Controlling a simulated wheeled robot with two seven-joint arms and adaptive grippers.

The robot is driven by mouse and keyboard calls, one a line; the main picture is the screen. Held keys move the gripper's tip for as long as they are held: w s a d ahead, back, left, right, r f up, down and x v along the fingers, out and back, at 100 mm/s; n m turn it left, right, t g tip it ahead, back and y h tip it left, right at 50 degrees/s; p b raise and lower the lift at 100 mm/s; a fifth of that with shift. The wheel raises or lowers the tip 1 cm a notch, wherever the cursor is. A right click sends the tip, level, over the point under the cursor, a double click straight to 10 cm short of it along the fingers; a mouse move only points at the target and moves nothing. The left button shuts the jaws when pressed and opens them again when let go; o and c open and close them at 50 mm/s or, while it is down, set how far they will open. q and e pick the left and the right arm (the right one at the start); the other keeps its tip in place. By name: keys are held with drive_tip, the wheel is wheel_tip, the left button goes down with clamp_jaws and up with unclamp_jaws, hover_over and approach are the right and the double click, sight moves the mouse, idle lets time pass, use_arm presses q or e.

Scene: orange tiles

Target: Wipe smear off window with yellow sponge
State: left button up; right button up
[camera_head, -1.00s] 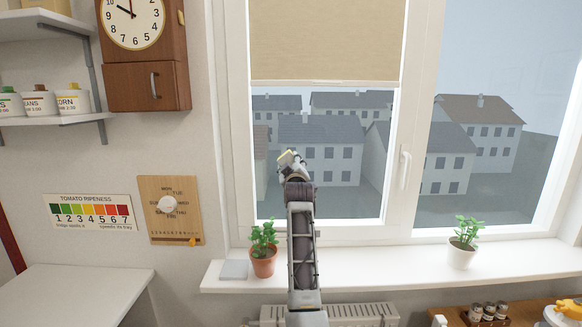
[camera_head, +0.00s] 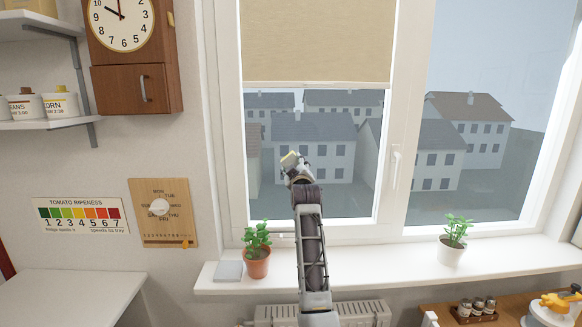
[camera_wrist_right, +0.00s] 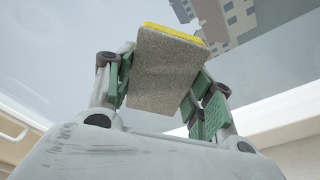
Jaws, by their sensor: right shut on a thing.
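My right gripper (camera_head: 292,160) is raised in front of the left window pane (camera_head: 340,195), below the beige blind. In the right wrist view, my right gripper (camera_wrist_right: 160,85) is shut on the yellow sponge (camera_wrist_right: 172,62), with a finger on each side. The sponge has a thin yellow layer and a thick grey-beige layer. I cannot tell whether the sponge touches the glass. I cannot make out a smear on the glass; the arm hides part of the pane. My left gripper is not in view.
The white sill (camera_head: 370,272) holds a terracotta-potted plant (camera_head: 257,262) close left of my arm, a grey pad (camera_head: 228,271) and a white-potted plant (camera_head: 451,252). A window handle (camera_head: 396,165) sits on the frame. A radiator (camera_head: 350,314) is below.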

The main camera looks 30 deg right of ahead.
idle(0.4)
drive_tip(key=shift+r+p, duration=0.15)
drive_tip(key=shift+p, duration=0.15)
drive_tip(key=shift+w+a+p, duration=0.2)
drive_tip(key=shift+w+a, duration=0.35)
drive_tip(key=shift+a, duration=0.3)
drive_tip(key=shift+w+a+p, duration=0.15)
drive_tip(key=shift+w+a, duration=0.35)
drive_tip(key=shift+a, duration=0.35)
drive_tip(key=p+v, duration=0.1)
drive_tip(key=v, duration=0.5)
drive_tip(key=shift+a+r, duration=0.15)
drive_tip(key=shift+a, duration=0.05)
idle(0.5)
drive_tip(key=shift+v, duration=1.4)
